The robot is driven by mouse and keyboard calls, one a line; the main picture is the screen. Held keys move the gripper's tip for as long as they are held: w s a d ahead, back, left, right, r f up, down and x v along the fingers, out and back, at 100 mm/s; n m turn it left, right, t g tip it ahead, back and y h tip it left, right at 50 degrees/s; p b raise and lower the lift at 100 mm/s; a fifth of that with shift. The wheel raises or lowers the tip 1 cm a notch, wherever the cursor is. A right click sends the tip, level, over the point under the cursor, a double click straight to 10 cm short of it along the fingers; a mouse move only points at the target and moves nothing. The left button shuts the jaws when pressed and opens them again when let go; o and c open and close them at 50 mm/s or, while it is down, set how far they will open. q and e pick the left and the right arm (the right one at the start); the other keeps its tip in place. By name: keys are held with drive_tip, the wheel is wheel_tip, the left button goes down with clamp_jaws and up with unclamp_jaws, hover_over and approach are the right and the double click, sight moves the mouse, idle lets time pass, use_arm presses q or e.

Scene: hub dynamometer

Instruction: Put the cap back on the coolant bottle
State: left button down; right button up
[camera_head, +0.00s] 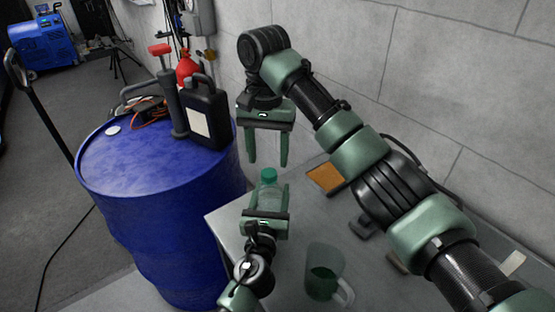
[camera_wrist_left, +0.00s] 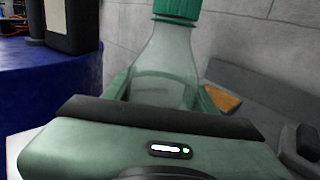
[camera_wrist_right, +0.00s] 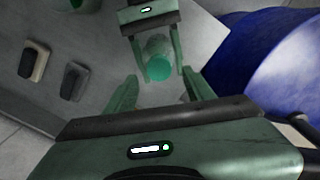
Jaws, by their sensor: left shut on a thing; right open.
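The clear coolant bottle (camera_head: 269,196) stands upright at the near end of the grey table, and my left gripper (camera_head: 268,203) is shut around its body. The green cap (camera_head: 269,175) sits on top of the bottle's neck; it also shows at the top edge of the left wrist view (camera_wrist_left: 177,8). How tightly it is seated cannot be told. My right gripper (camera_head: 267,163) is open and empty, pointing down just above the cap. In the right wrist view the cap (camera_wrist_right: 159,68) lies between the open fingers, apart from them.
An orange-brown pad (camera_head: 325,178) lies behind. A blue drum (camera_head: 160,190) at the left carries a black jug (camera_head: 207,115) and a red-handled pump (camera_head: 170,95). A block wall stands behind the table.

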sight(270, 172)
use_arm(q)
drive_tip(key=shift+a+f, duration=0.1)
drive_tip(key=shift+f, duration=0.15)
use_arm(e)
drive_tip(key=shift+s+d+r, duration=0.1)
drive_tip(key=shift+r, duration=0.2)
drive_tip(key=shift+c, duration=0.3)
drive_tip(key=n, duration=0.3)
drive_tip(key=shift+r+n, duration=0.3)
drive_tip(key=shift+r, duration=0.1)
drive_tip(key=n, duration=0.2)
drive_tip(key=r+n, duration=0.1)
drive_tip(key=n, duration=0.1)
drive_tip(key=shift+a, duration=0.2)
drive_tip(key=n, duration=0.2)
drive_tip(key=r+n, duration=0.1)
drive_tip(key=n, duration=0.3)
drive_tip(key=shift+w+d+r+n, duration=0.2)
drive_tip(key=shift+w+r+n, duration=0.1)
drive_tip(key=shift+r, duration=0.05)
drive_tip(key=shift+f, duration=0.1)
drive_tip(key=shift+s+f, duration=0.2)
drive_tip(key=shift+f, duration=3.8)
